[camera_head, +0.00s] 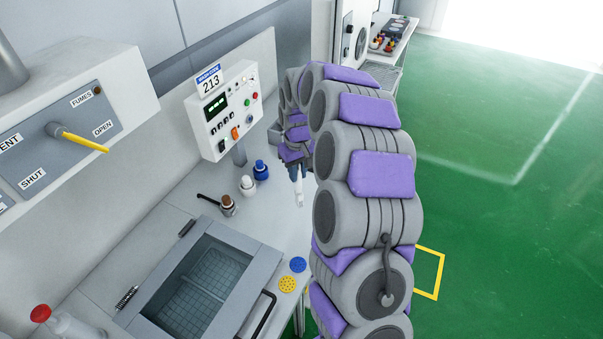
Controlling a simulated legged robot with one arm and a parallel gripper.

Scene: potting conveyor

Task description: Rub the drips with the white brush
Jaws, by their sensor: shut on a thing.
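My gripper (297,172) is at the far end of my arm, over the right edge of the grey bench, and points down. It is shut on a slim whitish thing (299,192), which hangs upright below the jaws. It looks like the white brush, but it is too small to see bristles. My arm hides part of the bench and the floor behind it. I cannot make out any drips on the visible surfaces.
A basin (238,243) with a mesh basket is sunk in the bench (170,205). White (247,187), blue (261,171) and brown (228,206) small containers stand behind it. A control panel (228,110) stands at the back.

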